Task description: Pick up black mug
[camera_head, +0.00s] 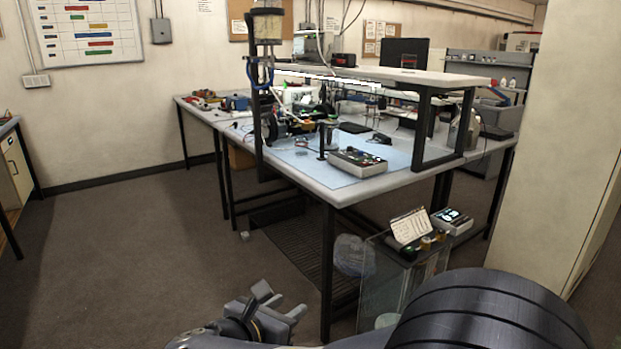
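My gripper (281,301) is low in the head view, left of my dark arm link. Its two grey fingers stand apart with a gap between them, and I see nothing held in it. I cannot make out a black mug for certain. A small dark object (378,138) lies on the workbench behind the tray of parts, but it is too small to tell what it is. My gripper is in front of the bench and well apart from that object.
The workbench (345,193) carries tools, a parts tray (357,162) and a raised shelf (420,77). A clear bin (405,278) with items on top stands near my arm. A pale pillar (555,150) is at right. Floor (130,260) at left is open.

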